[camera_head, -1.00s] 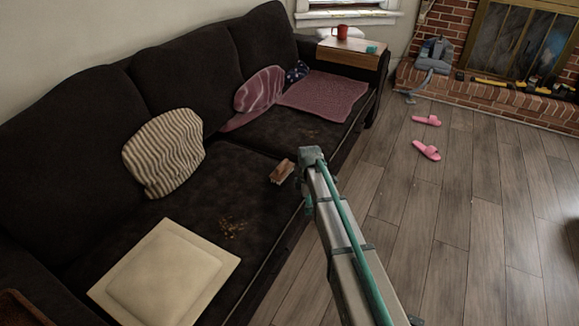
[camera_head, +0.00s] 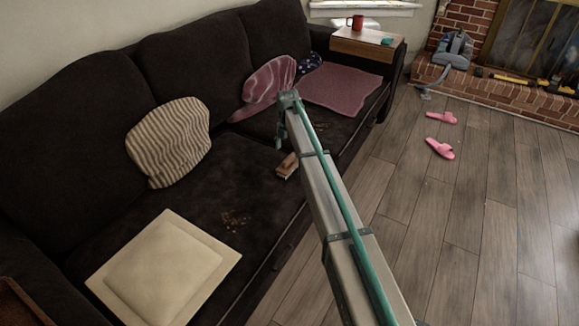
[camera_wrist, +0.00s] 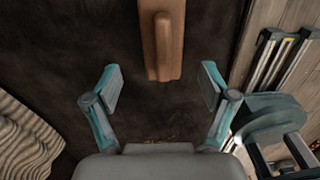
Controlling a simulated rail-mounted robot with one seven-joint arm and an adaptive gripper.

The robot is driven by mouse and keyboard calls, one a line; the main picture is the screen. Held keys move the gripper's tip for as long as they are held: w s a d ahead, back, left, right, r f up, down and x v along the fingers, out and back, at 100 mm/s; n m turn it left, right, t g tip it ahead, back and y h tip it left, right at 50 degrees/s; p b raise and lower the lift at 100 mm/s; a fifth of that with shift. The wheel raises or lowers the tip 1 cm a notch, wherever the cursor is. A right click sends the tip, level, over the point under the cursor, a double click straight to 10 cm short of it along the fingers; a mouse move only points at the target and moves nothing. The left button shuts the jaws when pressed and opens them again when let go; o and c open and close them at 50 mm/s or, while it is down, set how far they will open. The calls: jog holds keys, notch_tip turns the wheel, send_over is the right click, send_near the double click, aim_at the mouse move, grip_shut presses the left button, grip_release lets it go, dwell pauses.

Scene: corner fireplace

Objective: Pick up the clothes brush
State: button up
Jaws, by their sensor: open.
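The clothes brush (camera_head: 288,165) has a brown wooden body and lies on the dark sofa seat, near its front edge. In the wrist view the brush (camera_wrist: 162,42) lies lengthwise in the upper middle. My gripper (camera_wrist: 158,82) is open and empty, with one teal finger to each side of the brush's near end. Most of the brush is beyond the fingertips, and I cannot tell the exact height gap. In the head view my arm extends over the sofa's front edge and partly hides the brush; the fingers are barely visible there.
The dark sofa (camera_head: 90,120) holds a striped cushion (camera_head: 168,142), a cream square cushion (camera_head: 165,268), a pink patterned pillow (camera_head: 270,82) and a pink cloth (camera_head: 342,88). Crumbs (camera_head: 236,218) lie on the seat. Pink slippers (camera_head: 440,148) lie on the open wooden floor.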

aim_at(289, 157)
jog(key=shift+d+f+b, duration=0.2)
jog(key=shift+f+b, duration=0.75)
jog(key=shift+f, duration=3.05)
jog(key=c, duration=1.3)
jog(key=shift+r, duration=0.2)
jog(key=shift+r, duration=0.35)
notch_tip(289, 157, up, 2)
jog(key=shift+r+p, duration=0.25)
jog(key=shift+p, duration=0.5)
jog(key=s+r, duration=0.2)
jog(key=s+r+p, duration=0.1)
jog(key=s+r, duration=0.1)
jog(key=shift+s+r, duration=0.2)
jog(key=shift+r, duration=0.15)
jog(key=s+r+p, duration=0.1)
jog(key=s+r, duration=0.3)
jog(key=s, duration=0.5)
jog(key=shift+s+a+r+p, duration=0.3)
jog(key=shift+a+r+p, duration=0.05)
jog(key=shift+a+r, duration=0.1)
